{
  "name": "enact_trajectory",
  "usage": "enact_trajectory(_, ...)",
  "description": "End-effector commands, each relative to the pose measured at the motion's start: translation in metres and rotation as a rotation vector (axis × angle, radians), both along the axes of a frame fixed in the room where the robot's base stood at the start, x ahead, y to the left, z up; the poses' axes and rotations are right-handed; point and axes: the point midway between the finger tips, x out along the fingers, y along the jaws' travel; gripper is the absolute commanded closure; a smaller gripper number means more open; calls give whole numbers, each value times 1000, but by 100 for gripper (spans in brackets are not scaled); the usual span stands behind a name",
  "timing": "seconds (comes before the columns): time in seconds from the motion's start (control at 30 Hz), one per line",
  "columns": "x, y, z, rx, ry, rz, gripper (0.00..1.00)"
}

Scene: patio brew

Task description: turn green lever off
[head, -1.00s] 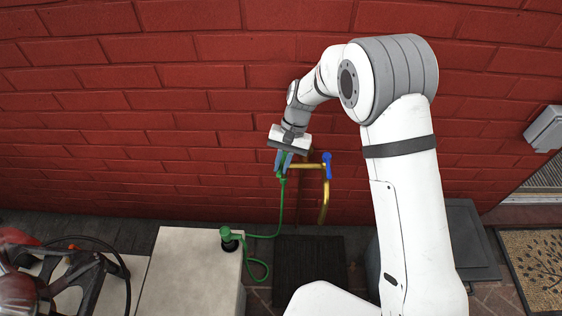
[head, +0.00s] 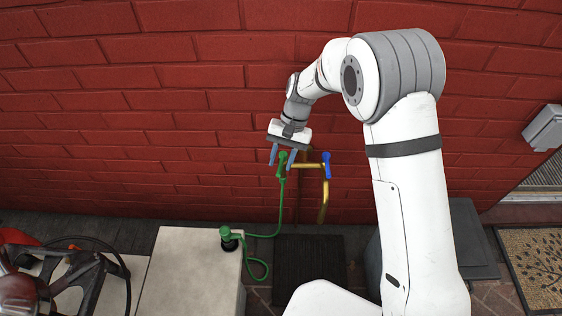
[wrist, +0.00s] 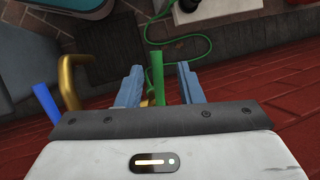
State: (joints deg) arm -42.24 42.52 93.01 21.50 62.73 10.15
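The green lever (head: 282,161) stands at the left end of a brass pipe (head: 324,200) in front of the red brick wall. It also shows in the wrist view (wrist: 158,78), between the two blue fingers. My gripper (head: 282,160) is open, with a finger on each side of the lever. The lever's lower end is hidden behind the gripper body in that view. A blue lever (head: 326,166) stands at the pipe's right end.
A green hose (head: 281,205) hangs from the green lever and runs to a green nozzle (head: 228,236) on a pale block (head: 186,270). A dark mat (head: 308,262) lies below the pipe. A grey box (head: 474,235) stands right, partly behind my arm.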

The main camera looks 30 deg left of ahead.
Motion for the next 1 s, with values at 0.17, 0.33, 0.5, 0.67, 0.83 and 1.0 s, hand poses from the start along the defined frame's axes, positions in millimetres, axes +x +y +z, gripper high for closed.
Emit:
enact_trajectory(0.17,1,0,40,3,-3,-2,67)
enact_trajectory(0.33,1,0,66,3,-2,-1,67)
enact_trajectory(0.5,0,0,78,0,-1,0,67)
enact_trajectory(0.67,0,0,79,0,-1,0,67)
enact_trajectory(0.83,0,1,79,0,-2,4,71)
enact_trajectory(1.0,-6,11,76,24,-50,177,85)
